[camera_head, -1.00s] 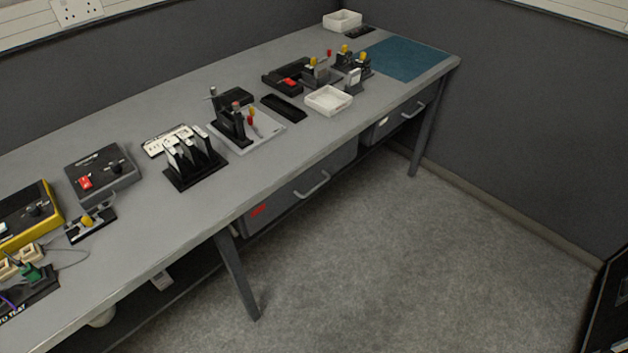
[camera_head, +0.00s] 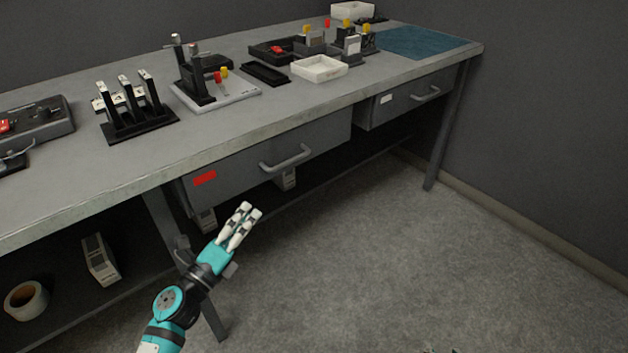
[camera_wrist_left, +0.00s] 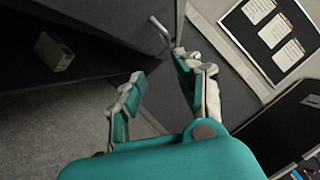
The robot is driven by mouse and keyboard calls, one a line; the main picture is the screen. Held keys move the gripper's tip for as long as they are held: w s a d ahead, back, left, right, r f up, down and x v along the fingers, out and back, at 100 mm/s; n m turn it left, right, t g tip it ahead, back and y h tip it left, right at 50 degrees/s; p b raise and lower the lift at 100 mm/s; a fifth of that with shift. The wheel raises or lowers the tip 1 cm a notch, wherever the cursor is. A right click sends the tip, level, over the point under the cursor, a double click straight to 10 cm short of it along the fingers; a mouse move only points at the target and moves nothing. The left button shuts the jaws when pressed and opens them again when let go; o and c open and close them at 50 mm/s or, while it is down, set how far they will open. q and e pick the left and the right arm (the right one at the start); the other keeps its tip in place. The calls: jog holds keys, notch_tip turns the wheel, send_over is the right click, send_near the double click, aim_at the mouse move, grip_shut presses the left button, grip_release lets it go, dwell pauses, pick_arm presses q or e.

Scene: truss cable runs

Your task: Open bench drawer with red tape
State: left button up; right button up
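The bench drawer (camera_head: 235,168) with a strip of red tape (camera_head: 204,178) on its front is under the bench top. It looks shut. Its grey bar handle (camera_head: 286,159) is on the right part of the front. My left gripper (camera_head: 246,216) is below and in front of the drawer, apart from the handle, with its fingers pointing up toward it. In the left wrist view my left gripper (camera_wrist_left: 160,80) has its fingers spread, with nothing between them. A grey handle (camera_wrist_left: 159,29) shows beyond the fingertips there. My right gripper is not in view.
A second drawer (camera_head: 405,101) with a white label is further right. The bench leg (camera_head: 163,225) stands left of my gripper. A lower shelf holds a tape roll (camera_head: 26,300) and boxes (camera_head: 99,258). The floor (camera_head: 400,260) in front is clear.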

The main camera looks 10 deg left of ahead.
pick_arm(q)
jog(key=m, duration=0.1)
send_near(291, 162)
jog(key=w, duration=0.2)
jog(key=x, duration=0.7)
jog(key=shift+w+d, duration=0.1)
jog(key=shift+w, duration=0.05)
jog(key=shift+w+d+r, duration=0.2)
jog(key=shift+w, duration=0.35)
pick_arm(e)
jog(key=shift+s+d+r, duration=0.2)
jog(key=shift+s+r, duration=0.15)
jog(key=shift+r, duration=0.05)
pick_arm(q)
grip_shut()
